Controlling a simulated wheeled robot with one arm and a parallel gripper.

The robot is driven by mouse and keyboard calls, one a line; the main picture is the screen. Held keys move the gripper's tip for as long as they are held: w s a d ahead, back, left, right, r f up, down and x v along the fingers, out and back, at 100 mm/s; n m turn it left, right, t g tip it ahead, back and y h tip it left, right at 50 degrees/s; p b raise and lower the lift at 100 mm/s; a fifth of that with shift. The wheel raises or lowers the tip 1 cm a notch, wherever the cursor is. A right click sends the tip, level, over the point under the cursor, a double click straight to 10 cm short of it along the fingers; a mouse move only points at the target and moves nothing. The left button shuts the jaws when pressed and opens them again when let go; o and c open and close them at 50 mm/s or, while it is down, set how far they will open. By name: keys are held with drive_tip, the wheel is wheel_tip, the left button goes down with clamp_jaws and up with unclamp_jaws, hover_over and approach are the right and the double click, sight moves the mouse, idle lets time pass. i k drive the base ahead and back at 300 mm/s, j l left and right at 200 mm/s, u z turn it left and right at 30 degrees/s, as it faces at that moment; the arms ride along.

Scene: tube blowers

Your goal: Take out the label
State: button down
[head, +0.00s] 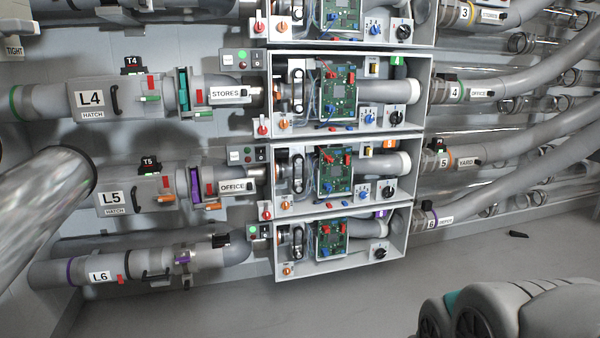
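Several white destination labels sit in holders on the tubes. On the left, a STORES label (226,94) is on line L4 and an OFFICE label (233,187) is on line L5. On the right, a STORES label (491,15) is beside number 3, an OFFICE label (480,93) beside 4 and a YARD label (466,162) beside 5. The label beside 6 (440,220) is too small to read. I cannot tell which label is meant. My gripper's fingers are not in view.
Open white cabinets (421,100) with green circuit boards (338,170) stand stacked in the middle. A shiny cylinder (45,215) blocks part of the left side. A small dark object (518,234) lies on the grey floor (210,310). The floor before the cabinets is clear.

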sight(241, 185)
drive_tip(key=i+l, duration=0.15)
drive_tip(key=i, duration=0.2)
drive_tip(key=i+l, duration=0.15)
drive_tip(key=i, duration=0.25)
drive_tip(key=i+l+u, duration=0.1)
drive_tip(key=i, duration=0.25)
drive_tip(key=l, duration=0.1)
drive_tip(key=i+j, duration=0.05)
